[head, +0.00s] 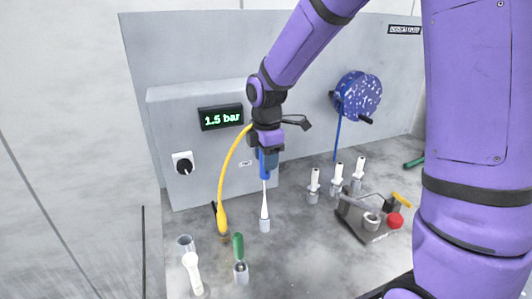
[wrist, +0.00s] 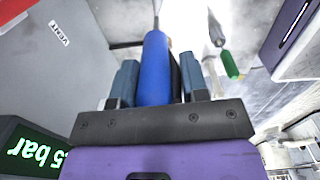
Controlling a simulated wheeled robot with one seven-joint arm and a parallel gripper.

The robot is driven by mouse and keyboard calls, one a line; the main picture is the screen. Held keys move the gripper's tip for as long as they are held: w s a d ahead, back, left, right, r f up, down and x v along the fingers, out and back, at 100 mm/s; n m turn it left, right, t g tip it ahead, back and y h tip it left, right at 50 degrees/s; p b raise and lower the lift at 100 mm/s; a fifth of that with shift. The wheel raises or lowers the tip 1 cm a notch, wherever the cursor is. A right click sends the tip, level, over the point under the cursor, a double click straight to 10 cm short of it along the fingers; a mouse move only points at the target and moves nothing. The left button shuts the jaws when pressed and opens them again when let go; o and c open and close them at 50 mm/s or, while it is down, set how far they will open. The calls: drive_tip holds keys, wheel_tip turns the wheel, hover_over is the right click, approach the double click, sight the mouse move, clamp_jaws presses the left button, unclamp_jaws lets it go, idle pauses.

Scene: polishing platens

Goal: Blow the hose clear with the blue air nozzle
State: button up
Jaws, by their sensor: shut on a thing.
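My gripper (head: 268,152) is shut on the blue air nozzle (head: 264,170), which points down. In the wrist view the nozzle (wrist: 157,70) sits between the two blue-grey fingers, with a thin grey tip beyond it. Below the nozzle in the head view, a narrow white shape widens downward to a small grey cup (head: 265,225) on the bench; I cannot tell if it is a solid tip or a jet. A yellow hose (head: 224,180) curves from beside my gripper down to the bench at the left. Its upper end is hidden behind my gripper.
The panel display (head: 220,117) reads 1.5 bar above a black dial (head: 183,163). A green-handled tool (head: 238,247) and a white tool (head: 192,268) stand in front. Three white-topped pieces (head: 337,178), a red-knobbed fixture (head: 372,220) and a blue hose reel (head: 358,95) are at right.

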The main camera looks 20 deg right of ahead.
drive_tip(key=shift+f, duration=6.7)
drive_tip(key=o, duration=1.3)
